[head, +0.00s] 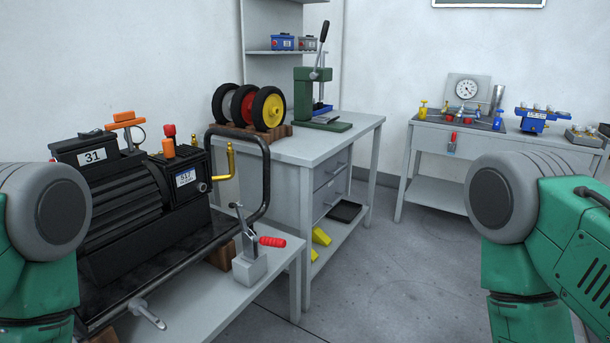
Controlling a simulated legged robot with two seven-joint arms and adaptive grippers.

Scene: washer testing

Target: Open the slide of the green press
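The green press (312,88) stands on the grey workbench against the back wall, at the middle of the head view. Its dark lever (322,38) points up and a little right. A bright metal part (320,75) hangs below its head, and a small blue part (321,108) sits at its base. The state of its slide is too small to tell. My green and grey arm links show at the left and right edges, far from the press. Neither gripper is in view.
Wheels (268,109) stand left of the press on the workbench (300,150). A black pump (115,210) and a red-handled clamp (252,260) occupy the near left table. A second table (435,138) with a gauge (466,89) stands right. Floor between (390,270) is clear.

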